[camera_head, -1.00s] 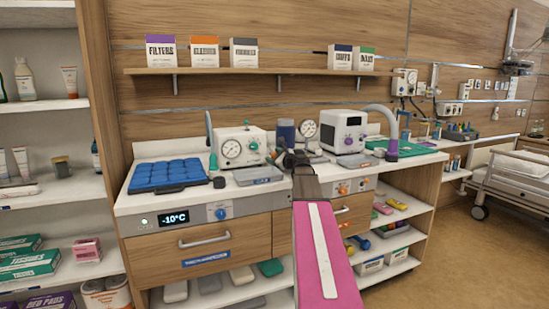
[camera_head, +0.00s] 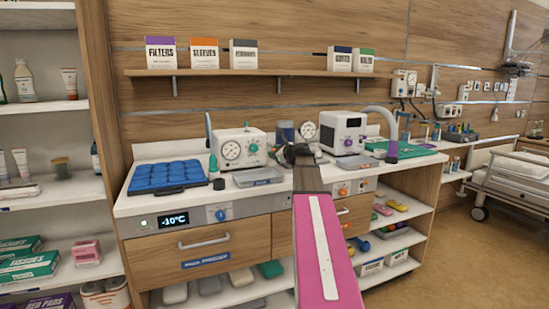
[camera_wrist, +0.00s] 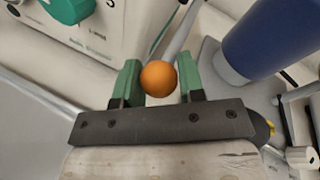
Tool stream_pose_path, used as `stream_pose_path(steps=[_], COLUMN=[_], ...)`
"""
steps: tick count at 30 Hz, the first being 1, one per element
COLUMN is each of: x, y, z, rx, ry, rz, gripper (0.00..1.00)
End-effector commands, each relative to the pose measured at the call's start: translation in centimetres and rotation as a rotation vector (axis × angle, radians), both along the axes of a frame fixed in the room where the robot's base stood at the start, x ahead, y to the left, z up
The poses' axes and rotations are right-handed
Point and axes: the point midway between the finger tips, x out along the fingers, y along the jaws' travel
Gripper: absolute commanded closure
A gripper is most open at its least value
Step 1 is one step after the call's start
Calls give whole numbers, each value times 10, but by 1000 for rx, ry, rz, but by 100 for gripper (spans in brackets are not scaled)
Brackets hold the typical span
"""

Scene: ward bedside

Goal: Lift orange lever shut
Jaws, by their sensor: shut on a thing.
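The orange lever shows in the wrist view as a round orange knob (camera_wrist: 159,79) on a thin grey rod that runs up and to the right. My gripper (camera_wrist: 159,72) has its two green fingers on either side of the knob and is shut on it. In the head view my gripper (camera_head: 302,154) is a dark shape over the counter, in front of the blue cylinder. The lever is hidden there behind my gripper and arm.
A blue cylinder (camera_wrist: 272,38) stands close on the right in the wrist view. A white gauge box (camera_head: 238,147) is to the left and a white device (camera_head: 343,132) to the right. A grey tray (camera_head: 257,177) lies in front.

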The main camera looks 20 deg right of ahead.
Motion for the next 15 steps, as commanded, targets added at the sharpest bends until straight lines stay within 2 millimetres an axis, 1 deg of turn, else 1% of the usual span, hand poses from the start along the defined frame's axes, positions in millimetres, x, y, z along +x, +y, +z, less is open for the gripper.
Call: stream_pose_path(steps=[1, 7, 12, 15], x=[-1, -1, 1, 0], y=[1, 0, 0, 1], z=[7, 29, 46, 52], rx=[-5, -8, -10, -11], ry=[32, 172, 284, 316], rz=[5, 4, 3, 3], gripper=[100, 100, 100, 100])
